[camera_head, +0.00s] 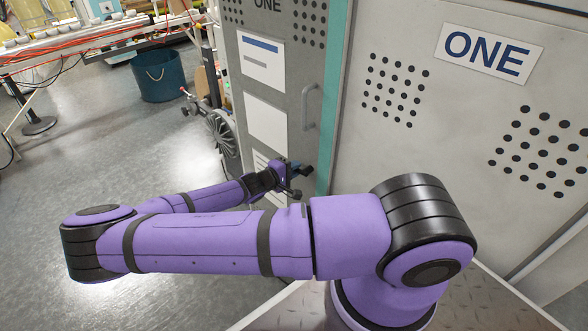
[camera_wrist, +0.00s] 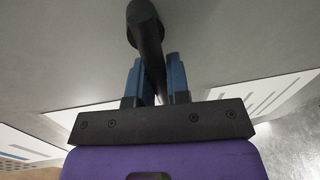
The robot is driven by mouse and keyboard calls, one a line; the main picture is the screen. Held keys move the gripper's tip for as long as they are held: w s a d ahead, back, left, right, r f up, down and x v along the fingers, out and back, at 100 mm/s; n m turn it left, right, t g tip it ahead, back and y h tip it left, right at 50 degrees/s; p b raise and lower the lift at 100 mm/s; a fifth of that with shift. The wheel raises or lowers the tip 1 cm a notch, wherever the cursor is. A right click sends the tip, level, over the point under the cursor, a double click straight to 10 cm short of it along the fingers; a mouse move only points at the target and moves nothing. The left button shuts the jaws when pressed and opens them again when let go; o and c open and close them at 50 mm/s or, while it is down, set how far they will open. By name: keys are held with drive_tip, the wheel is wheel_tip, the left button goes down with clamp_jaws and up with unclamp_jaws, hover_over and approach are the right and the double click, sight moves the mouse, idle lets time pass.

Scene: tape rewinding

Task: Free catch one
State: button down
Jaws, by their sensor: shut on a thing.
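Catch one (camera_wrist: 146,30) is a dark, rounded lever on a grey panel in the wrist view. Its narrow arm runs down between the two blue fingers of my gripper (camera_wrist: 157,72). My gripper is shut on that arm, with one finger on each side. In the head view my gripper (camera_head: 296,172) is at the lower right edge of a grey cabinet door (camera_head: 275,90) marked ONE. The catch is small and dark there and hard to tell apart from the gripper. The door looks closed.
A second large panel (camera_head: 455,100) with a ONE label stands to the right, past a teal post (camera_head: 335,90). A grey door handle (camera_head: 310,107) is above my gripper. A blue bin (camera_head: 158,75) and a cluttered bench (camera_head: 90,42) are at the back left. The left floor is open.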

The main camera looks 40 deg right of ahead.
drive_tip(key=c, duration=1.1)
unclamp_jaws()
drive_tip(key=v, duration=1.1)
drive_tip(key=shift+d, duration=0.1)
